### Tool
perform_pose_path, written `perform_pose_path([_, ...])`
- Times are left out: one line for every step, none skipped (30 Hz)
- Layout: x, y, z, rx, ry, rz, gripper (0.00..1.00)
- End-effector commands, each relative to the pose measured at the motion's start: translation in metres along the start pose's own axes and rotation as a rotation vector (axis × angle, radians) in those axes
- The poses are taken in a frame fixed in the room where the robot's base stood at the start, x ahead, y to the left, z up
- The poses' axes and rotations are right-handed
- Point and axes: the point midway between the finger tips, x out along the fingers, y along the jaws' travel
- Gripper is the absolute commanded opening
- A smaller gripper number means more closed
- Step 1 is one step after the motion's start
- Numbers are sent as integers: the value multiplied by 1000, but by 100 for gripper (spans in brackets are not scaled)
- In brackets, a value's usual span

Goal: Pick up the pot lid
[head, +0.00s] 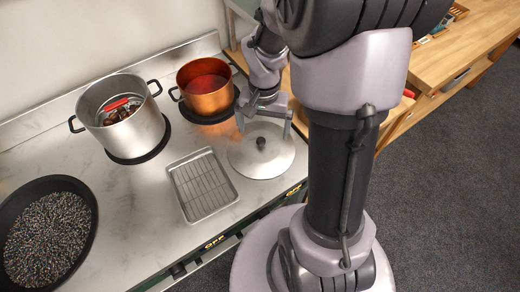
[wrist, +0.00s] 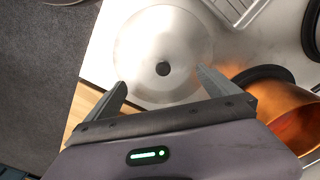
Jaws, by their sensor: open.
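The pot lid (head: 262,153) is a round silvery disc with a dark knob (head: 261,142). It lies flat on the stove top, right of the wire rack. In the wrist view the lid (wrist: 165,30) is beyond my fingertips, with its knob (wrist: 163,69) roughly centred between them. My gripper (head: 265,122) is open and empty. In the wrist view its two fingers (wrist: 160,80) are spread wide on either side of the knob. The head view shows the gripper over the lid's far side; its exact height above the lid is hard to tell.
A copper pot (head: 207,98) with reddish contents stands close behind and left of the gripper. A steel pot (head: 142,133) holding chestnuts and a red-handled item is farther left. A wire rack tray (head: 203,210) lies beside the lid. A black pan (head: 82,190) of dark pellets is at far left.

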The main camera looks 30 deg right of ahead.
Motion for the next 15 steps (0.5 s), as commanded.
perform_pose_path([7, 0, 0, 0, 0, 0, 100])
perform_pose_path([9, 0, 0, 0, 0, 0, 100])
perform_pose_path([12, 0, 0, -1, 0, 0, 100])
perform_pose_path([14, -1, 0, -1, 0, 0, 100])
perform_pose_path([18, -1, 1, -2, 0, 0, 100])
perform_pose_path([24, -2, 2, -3, 0, 0, 100])
perform_pose_path([30, -3, 2, -3, -1, 1, 100])
perform_pose_path([37, -4, 3, -2, -1, 1, 100])
perform_pose_path([46, -6, 4, -3, 0, 1, 100])
perform_pose_path([52, -6, 4, -2, 0, 1, 100])
perform_pose_path([58, -6, 4, -1, -1, 1, 100])
perform_pose_path([62, -5, 4, -1, 0, 1, 100])
perform_pose_path([63, -6, 3, -1, 1, 1, 100])
perform_pose_path([63, -6, 3, 0, 2, 1, 100])
perform_pose_path([62, -6, 3, 0, 2, 1, 100])
